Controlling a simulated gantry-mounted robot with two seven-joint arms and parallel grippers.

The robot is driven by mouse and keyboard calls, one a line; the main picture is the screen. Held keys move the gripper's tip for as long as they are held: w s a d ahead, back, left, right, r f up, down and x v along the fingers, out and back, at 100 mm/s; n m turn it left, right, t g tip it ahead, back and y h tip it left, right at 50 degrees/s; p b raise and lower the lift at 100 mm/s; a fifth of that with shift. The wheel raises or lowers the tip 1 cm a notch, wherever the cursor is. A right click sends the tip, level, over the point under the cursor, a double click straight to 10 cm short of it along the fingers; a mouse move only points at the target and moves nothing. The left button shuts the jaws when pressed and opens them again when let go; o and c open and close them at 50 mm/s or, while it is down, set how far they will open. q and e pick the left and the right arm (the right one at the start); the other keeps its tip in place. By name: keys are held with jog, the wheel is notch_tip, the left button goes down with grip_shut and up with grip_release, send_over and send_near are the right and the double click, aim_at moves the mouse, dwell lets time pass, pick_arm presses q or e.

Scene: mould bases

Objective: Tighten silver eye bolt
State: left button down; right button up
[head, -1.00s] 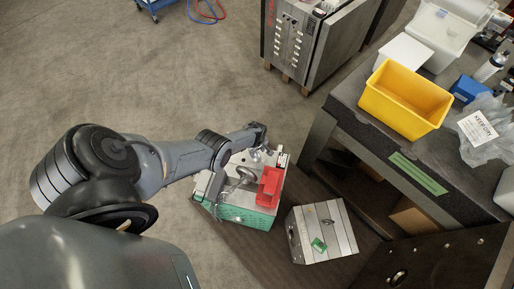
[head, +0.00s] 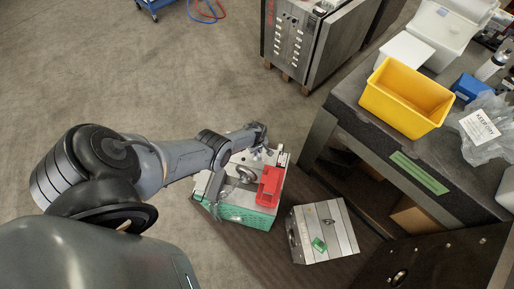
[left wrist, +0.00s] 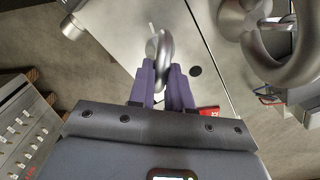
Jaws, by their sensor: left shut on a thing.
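The silver eye bolt (left wrist: 164,46) stands at the mould base's top, its ring seen nearly edge-on in the left wrist view. My left gripper (left wrist: 162,80) has purple fingers shut on the ring's lower part. In the head view my left gripper (head: 264,150) is at the far edge of the mould base (head: 238,213), which has a green lower side. There the small eye bolt is too small to make out clearly. A larger lifting ring (head: 246,175) stands on the same base and shows close at the right of the left wrist view (left wrist: 297,70). My right gripper is not in view.
A red block (head: 269,186) sits on the base beside the larger ring. A second mould base (head: 342,236) with a ring and a green piece stands to the right. A workbench with a yellow bin (head: 408,97) is further right. Open floor (head: 110,70) lies at the left.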

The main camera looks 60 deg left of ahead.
pick_arm(q)
jog(key=shift+a+m, duration=0.1)
jog(key=shift+m, duration=0.5)
jog(key=c, duration=1.5)
grip_release()
jog(key=shift+m, duration=0.4)
jog(key=o, duration=0.5)
notch_tip(320, 180, up, 5)
jog(key=p, duration=0.5)
